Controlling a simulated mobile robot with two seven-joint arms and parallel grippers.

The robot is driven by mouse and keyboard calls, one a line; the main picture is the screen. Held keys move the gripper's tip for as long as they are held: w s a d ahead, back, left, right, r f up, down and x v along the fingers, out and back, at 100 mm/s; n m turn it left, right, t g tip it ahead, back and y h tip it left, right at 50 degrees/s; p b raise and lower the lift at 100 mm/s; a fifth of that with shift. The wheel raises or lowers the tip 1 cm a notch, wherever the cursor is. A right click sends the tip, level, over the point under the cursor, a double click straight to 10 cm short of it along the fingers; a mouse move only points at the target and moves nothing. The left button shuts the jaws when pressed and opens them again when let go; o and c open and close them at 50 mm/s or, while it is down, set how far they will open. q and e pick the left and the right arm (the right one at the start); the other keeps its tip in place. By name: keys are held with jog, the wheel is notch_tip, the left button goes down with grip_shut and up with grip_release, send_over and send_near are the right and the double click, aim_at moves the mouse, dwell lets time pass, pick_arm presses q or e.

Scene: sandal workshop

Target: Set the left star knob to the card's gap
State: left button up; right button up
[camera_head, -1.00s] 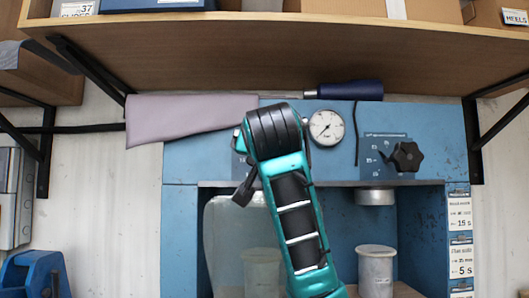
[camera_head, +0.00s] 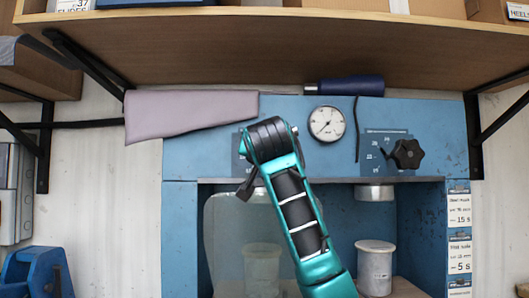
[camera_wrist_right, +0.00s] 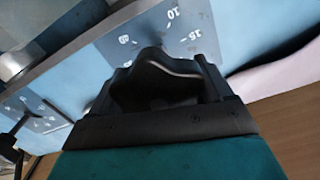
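The left star knob (camera_wrist_right: 165,78) is black and lobed and shows in the right wrist view, in front of a blue-grey scale plate (camera_wrist_right: 150,28) with white numbers, 10 and 15 among them. The fingers of my right gripper (camera_wrist_right: 163,90) lie along both sides of the knob with no clear gap. In the head view my right arm covers the knob; only part of its plate (camera_head: 239,158) shows. My left gripper is not in view.
A right star knob (camera_head: 406,153) and a round gauge (camera_head: 327,123) are on the blue press front. A wooden shelf (camera_head: 280,50) overhangs it. A mauve cloth (camera_head: 185,115) and a dark blue-handled tool (camera_head: 345,86) lie on top. A metal cylinder (camera_head: 375,268) stands below.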

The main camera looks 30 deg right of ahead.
jog(key=c, duration=0.6)
jog(key=shift+o, duration=0.2)
jog(key=shift+m, duration=0.9)
jog(key=shift+f+m, duration=0.1)
jog(key=shift+m, duration=1.1)
jog(key=m, duration=0.4)
jog(key=shift+s+d, duration=0.1)
jog(key=shift+f+m, duration=0.1)
jog(key=shift+m, duration=0.3)
jog(key=o, duration=1)
jog(key=shift+c, duration=0.2)
